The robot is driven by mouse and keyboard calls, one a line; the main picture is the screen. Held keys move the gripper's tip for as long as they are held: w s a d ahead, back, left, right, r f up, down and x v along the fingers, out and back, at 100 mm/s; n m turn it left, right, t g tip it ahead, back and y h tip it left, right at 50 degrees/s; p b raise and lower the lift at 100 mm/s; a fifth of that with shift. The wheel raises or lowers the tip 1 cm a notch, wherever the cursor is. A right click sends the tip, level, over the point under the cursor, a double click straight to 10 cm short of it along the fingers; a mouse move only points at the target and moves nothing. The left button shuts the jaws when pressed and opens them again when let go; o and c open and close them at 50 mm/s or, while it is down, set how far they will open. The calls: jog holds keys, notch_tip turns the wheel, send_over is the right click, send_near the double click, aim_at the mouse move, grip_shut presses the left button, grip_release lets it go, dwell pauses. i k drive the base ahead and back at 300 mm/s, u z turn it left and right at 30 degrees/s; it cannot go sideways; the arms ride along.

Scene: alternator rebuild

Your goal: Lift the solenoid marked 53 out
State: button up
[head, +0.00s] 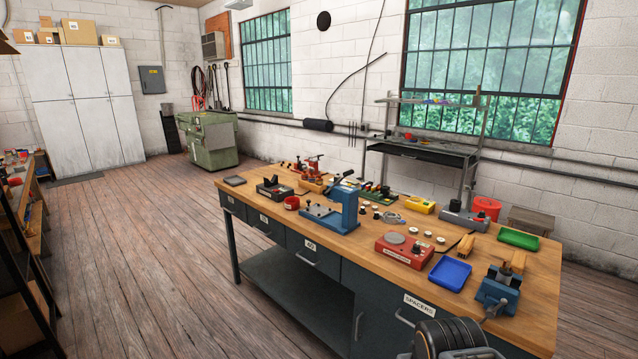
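No solenoid marked 53 can be made out in the head view. The wooden workbench (330,262) carries many small parts, too small to identify, and no 53 is legible on any of them. Its front drawers are shut. One drawer (313,254) has a small label I cannot read for certain; another drawer (420,318), at the right, is labelled SPACERS. Inside the drawers is hidden. My gripper is not in view; a dark rounded part at the bottom right appears to be my own arm.
On the bench stand a blue press (346,208), a red tester box (404,250), a blue tray (450,274), a green tray (518,239) and a blue vise (497,290). The wooden floor (150,260) left of the bench is clear.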

aim_at(504, 274)
jog(key=u, duration=0.55)
jog(key=i, duration=1.2)
jog(key=z, duration=2.25)
